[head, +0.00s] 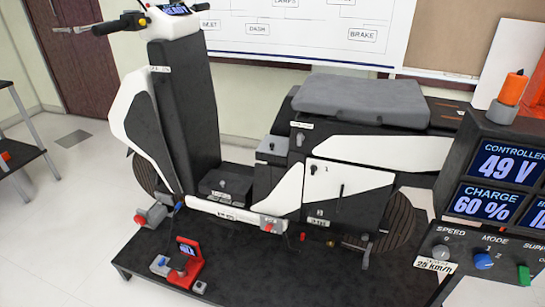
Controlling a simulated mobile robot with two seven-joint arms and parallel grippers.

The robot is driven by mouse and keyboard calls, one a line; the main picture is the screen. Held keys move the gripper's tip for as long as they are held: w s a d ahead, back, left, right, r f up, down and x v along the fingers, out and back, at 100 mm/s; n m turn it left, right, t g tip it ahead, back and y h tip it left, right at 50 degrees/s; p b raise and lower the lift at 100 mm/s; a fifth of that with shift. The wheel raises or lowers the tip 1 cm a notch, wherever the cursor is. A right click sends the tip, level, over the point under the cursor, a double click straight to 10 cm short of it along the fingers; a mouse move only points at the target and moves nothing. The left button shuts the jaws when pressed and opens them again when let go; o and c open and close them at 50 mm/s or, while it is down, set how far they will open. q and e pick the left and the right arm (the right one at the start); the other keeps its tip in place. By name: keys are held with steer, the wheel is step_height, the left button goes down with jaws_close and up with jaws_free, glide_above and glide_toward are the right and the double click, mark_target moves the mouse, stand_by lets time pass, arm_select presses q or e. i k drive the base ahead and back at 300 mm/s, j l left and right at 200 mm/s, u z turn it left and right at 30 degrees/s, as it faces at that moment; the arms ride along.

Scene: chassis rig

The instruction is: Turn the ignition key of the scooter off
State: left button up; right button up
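A black and white scooter (345,148) stands on a low black platform (140,262) in the middle of the view. Its handlebar display (176,9) at the top left is lit and seems to read READY. A small labelled spot (160,70) is on the front column below the handlebar, too small to read. A small dark knob or keyhole (300,138) is on the body side below the seat, and another small fitting (312,169) is on the white side panel. I cannot tell which, if any, is the ignition key. Neither gripper is in view.
A console (462,205) at the right shows 49 V and 60 %, with SPEED and MODE knobs. A red meter (187,262) and small connectors lie on the platform. A black table (18,150) stands at the left edge. The floor at left is clear.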

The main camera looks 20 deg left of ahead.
mark_target(161, 81)
steer(key=u, duration=1.3)
steer(key=z, duration=0.45)
steer(key=i+j+z, duration=0.1)
steer(key=z, duration=0.35)
steer(key=j+z, duration=0.15)
steer(key=z, duration=0.3)
steer(key=i+j+z, duration=0.1)
steer(key=j+z, duration=0.45)
steer(key=j, duration=0.2)
steer(key=j+z, duration=0.3)
steer(key=j, duration=1.8)
steer(key=z, duration=0.05)
